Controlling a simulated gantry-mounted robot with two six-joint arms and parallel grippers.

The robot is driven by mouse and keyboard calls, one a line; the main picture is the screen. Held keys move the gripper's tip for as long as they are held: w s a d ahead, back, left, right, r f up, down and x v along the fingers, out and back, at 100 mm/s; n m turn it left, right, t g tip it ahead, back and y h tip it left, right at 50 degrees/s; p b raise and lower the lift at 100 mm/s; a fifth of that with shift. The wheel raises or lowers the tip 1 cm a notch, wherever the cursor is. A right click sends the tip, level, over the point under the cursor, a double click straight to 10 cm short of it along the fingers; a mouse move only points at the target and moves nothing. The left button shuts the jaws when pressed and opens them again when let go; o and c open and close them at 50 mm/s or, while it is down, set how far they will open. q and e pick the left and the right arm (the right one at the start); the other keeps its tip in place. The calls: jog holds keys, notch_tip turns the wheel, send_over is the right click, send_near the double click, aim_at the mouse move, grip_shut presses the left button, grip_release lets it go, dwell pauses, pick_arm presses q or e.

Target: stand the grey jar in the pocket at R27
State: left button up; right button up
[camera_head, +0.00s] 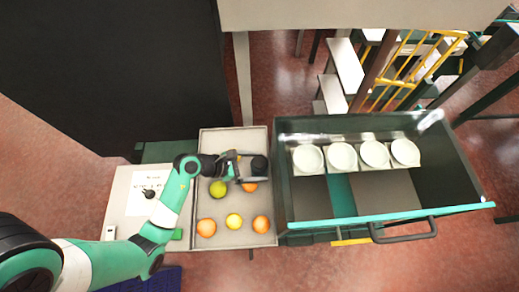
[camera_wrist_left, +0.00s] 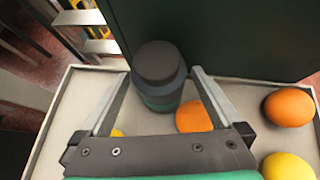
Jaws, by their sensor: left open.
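The grey jar (camera_wrist_left: 160,78) stands upright with a dark lid in the left wrist view, with a teal band low on its body. In the head view its dark top (camera_head: 259,166) shows at the right side of the tray. My left gripper (camera_head: 240,167) is open over the tray, and in the left wrist view its fingertips (camera_wrist_left: 162,75) lie on either side of the jar. I cannot tell whether they touch it. No R27 marking is readable. My right gripper is not in view.
Several oranges and yellow fruits lie in the pale tray (camera_head: 207,217), one orange (camera_wrist_left: 193,117) close beside the jar. A green open drawer (camera_head: 387,216) to the right holds several white round cups (camera_head: 342,156). A paper (camera_head: 148,180) lies on the white board at left.

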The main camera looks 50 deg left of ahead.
pick_arm(q)
jog(key=shift+w+d+f, duration=0.25)
jog(key=shift+w+f, duration=0.2)
jog(key=shift+w, duration=0.05)
jog(key=shift+c, duration=0.2)
jog(key=shift+r, duration=0.1)
grip_shut()
